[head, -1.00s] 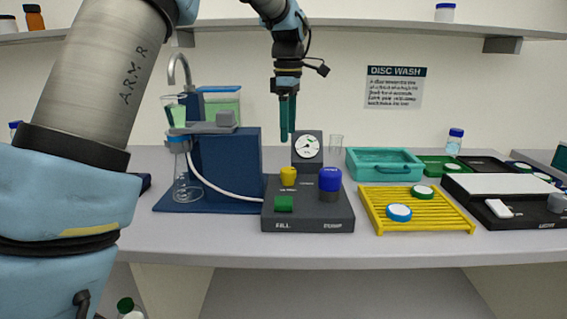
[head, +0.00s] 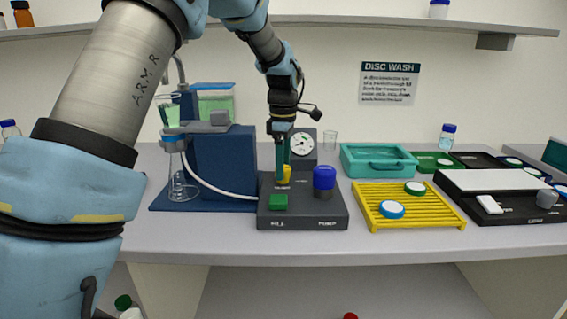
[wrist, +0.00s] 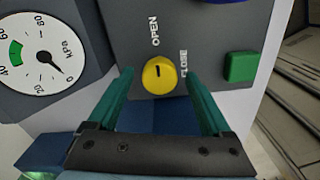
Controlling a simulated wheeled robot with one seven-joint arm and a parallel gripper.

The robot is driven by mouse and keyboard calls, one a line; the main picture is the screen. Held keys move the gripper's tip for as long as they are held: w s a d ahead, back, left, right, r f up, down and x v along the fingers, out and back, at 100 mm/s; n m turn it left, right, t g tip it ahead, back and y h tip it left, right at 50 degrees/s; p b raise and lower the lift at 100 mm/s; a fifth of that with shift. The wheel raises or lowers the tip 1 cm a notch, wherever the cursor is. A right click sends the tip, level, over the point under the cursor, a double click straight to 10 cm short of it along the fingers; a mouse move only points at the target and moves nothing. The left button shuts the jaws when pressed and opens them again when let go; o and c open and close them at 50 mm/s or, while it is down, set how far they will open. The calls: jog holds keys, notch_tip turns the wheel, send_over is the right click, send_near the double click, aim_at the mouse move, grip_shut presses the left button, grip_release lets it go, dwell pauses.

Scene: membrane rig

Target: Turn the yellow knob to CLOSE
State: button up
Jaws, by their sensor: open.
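The yellow knob (head: 284,175) is on the dark grey control box, partly hidden behind my gripper in the head view. In the wrist view the knob (wrist: 159,75) has a dark pointer mark aimed at the OPEN label (wrist: 155,32). The CLOSE label (wrist: 184,66) is to the right of the knob. My gripper (wrist: 160,85) is open, with one green finger on each side of the knob and a gap on both sides. In the head view my gripper (head: 281,168) points down at the knob.
A flask (head: 181,183) with a white hose stands left. A yellow rack (head: 398,222) with discs lies right.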

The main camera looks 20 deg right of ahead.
grip_shut()
dwell(0.6)
jog(key=m+p, duration=0.1)
jog(key=m, duration=0.3)
jog(key=m+p, duration=0.1)
jog(key=m, duration=0.8)
jog(key=shift+m+p, duration=0.3)
jog(key=shift+p, duration=0.1)
jog(key=shift+m+p, duration=0.3)
jog(key=shift+m, duration=1.8)
